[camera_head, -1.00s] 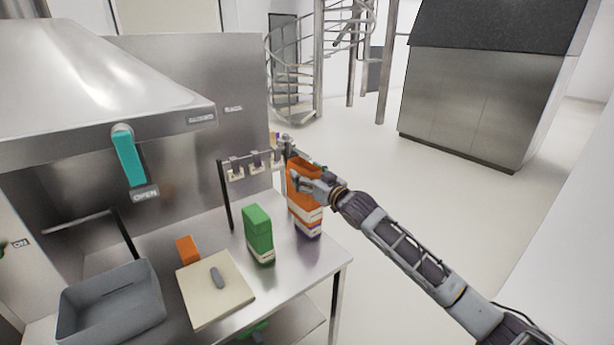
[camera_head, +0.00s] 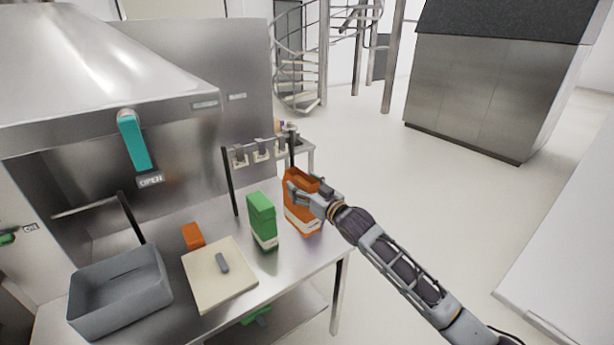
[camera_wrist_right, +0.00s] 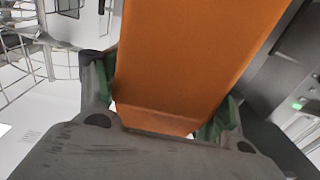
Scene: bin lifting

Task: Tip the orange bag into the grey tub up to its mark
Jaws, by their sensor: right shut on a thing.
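The orange bag (camera_head: 297,218), with a white band low on it, is upright at the right end of the steel table. My right gripper (camera_head: 312,196) is shut on it, coming from the right. In the right wrist view the orange bag (camera_wrist_right: 190,60) fills the space between the green-padded fingers (camera_wrist_right: 165,115). Its base looks to be at the table top, but I cannot tell whether it touches. The grey tub (camera_head: 122,312) is at the table's left end. Its visible inside looks empty and I see no mark on it. My left gripper is not in view.
A green packet (camera_head: 262,218) stands just left of the bag. A cream board (camera_head: 205,292) with a grey object lies between packet and tub, an orange block (camera_head: 192,236) behind it. A rail with clips (camera_head: 238,148) stands at the back. A steel hood (camera_head: 80,70) overhangs the left.

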